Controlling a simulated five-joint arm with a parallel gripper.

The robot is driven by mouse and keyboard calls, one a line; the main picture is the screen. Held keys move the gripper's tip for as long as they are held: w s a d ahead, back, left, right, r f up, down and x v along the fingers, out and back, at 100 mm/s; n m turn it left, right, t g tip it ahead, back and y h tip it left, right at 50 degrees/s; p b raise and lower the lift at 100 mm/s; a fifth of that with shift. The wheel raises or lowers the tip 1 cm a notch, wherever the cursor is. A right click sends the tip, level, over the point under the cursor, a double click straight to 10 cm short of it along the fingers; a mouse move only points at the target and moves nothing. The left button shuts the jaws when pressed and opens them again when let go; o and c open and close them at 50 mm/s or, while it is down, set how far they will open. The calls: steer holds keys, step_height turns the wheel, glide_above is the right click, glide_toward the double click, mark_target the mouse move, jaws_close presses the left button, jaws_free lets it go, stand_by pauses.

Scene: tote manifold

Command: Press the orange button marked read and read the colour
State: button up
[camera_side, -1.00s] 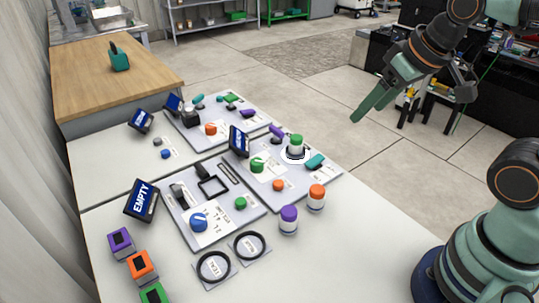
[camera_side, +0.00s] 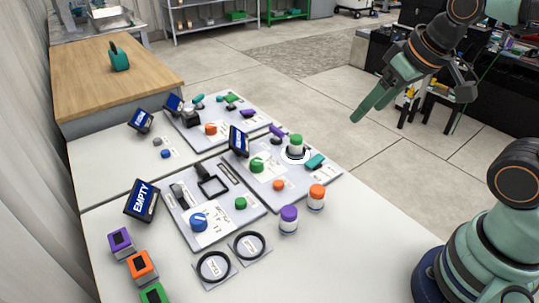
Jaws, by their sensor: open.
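Two orange buttons show. One orange button (camera_side: 278,185) is on the near right panel (camera_side: 310,188), left of the orange-capped jar. Another orange button (camera_side: 210,129) is on the far panel (camera_side: 240,126). Their labels are too small to read, so I cannot tell which is marked read. A small screen (camera_side: 239,142) stands at the near right panel's left edge; its text is not legible. A green-capped jar (camera_side: 296,145) stands on a white ring on that panel. My gripper (camera_side: 368,108) is high at the upper right, open and empty, well away from both buttons.
A purple-capped jar (camera_side: 288,219) and an orange-capped jar (camera_side: 316,198) stand on the table near the panel. A screen reading EMPTY (camera_side: 142,200) stands by the front panel (camera_side: 246,213). Purple, orange and green blocks (camera_side: 141,265) line the left front. The table's right front is clear.

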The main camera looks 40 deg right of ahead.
stand_by(0.4)
jaws_close()
stand_by(1.6)
